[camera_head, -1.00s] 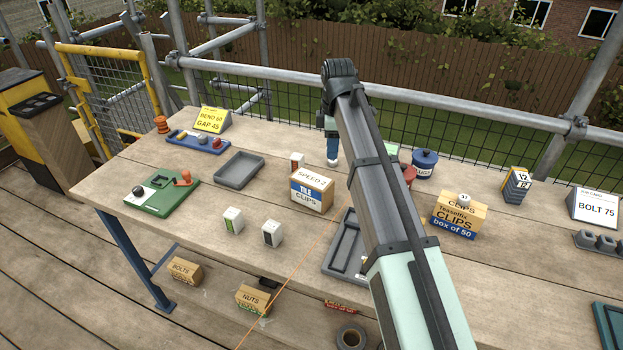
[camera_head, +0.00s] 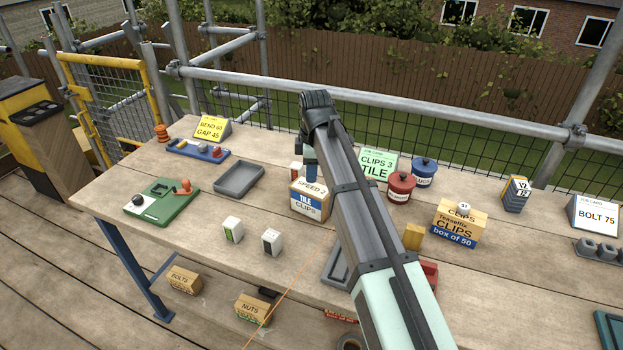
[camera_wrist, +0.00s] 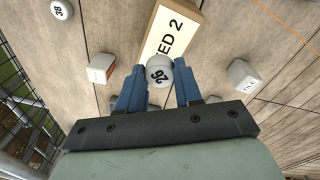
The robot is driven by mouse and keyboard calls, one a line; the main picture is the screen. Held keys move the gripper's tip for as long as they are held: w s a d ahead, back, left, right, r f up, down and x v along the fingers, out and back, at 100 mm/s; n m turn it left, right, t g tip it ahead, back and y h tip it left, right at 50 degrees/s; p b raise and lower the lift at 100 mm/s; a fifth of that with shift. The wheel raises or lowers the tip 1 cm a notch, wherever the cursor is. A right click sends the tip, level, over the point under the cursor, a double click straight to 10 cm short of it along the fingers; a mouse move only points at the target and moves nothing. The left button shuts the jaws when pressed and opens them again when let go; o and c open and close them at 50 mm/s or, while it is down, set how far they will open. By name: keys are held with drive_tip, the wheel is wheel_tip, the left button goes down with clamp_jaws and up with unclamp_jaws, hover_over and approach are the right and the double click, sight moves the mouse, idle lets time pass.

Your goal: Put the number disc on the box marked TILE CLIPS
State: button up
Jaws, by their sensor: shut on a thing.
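The box marked TILE CLIPS (camera_head: 309,204), with SPEED 2 on its top, stands on the bench in the head view. My gripper (camera_head: 311,177) is directly over its top, pointing down. In the wrist view the blue fingers are shut on a white number disc (camera_wrist: 158,72), which looks marked 26. The disc overlaps the near end of the box top (camera_wrist: 172,35) there; I cannot tell whether it touches. The head view hardly shows the disc.
Another white disc marked 38 (camera_wrist: 61,9) lies at the wrist view's top left. A Teasefix clips box (camera_head: 458,223) bears a white disc. My arm hides bench to the right.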

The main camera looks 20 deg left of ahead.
drive_tip(key=shift+f, duration=1.65)
drive_tip(key=shift+f, duration=0.15)
drive_tip(key=o, duration=1)
drive_tip(key=r, duration=0.8)
drive_tip(key=d+r, duration=0.1)
drive_tip(key=r, duration=0.3)
drive_tip(key=shift+s+r, duration=0.15)
drive_tip(key=shift+s, duration=0.25)
drive_tip(key=shift+a, duration=0.1)
